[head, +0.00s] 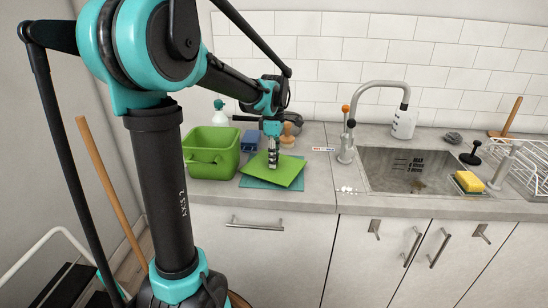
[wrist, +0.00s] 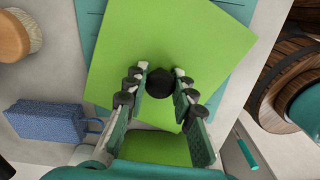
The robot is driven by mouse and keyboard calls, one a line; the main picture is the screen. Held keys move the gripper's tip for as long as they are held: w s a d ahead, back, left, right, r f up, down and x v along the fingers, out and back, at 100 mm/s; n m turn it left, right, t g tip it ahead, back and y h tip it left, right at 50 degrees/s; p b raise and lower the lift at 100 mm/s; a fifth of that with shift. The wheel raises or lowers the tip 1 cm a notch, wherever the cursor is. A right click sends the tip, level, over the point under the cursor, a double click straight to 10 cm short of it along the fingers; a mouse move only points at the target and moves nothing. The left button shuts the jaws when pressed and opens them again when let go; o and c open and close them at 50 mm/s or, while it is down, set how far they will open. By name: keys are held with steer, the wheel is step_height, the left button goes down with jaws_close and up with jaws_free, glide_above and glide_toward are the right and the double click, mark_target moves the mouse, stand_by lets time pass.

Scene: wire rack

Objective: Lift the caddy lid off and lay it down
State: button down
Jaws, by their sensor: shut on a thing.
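The caddy lid (head: 288,174) is a flat bright green square with a black knob (wrist: 160,84) at its middle. My gripper (head: 273,165) is above the lid, and in the wrist view its two fingers (wrist: 160,88) are shut on the knob from both sides. The lid is over a teal mat (head: 256,184) and turned relative to it. I cannot tell whether the lid touches the mat. The green caddy (head: 207,163) stands open to the left of the lid on the counter.
A blue bag (wrist: 45,122) and a wooden brush (head: 288,134) are behind the lid. A spray bottle (head: 220,116) stands behind the caddy. The sink (head: 405,171) with its tap (head: 347,138) is to the right. Some bare counter (head: 318,180) lies between mat and sink.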

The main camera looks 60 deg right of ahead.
steer(key=c, duration=1.2)
jaws_free()
steer(key=shift+r, duration=0.1)
step_height(320, 180, up, 12)
steer(key=shift+f, duration=0.1)
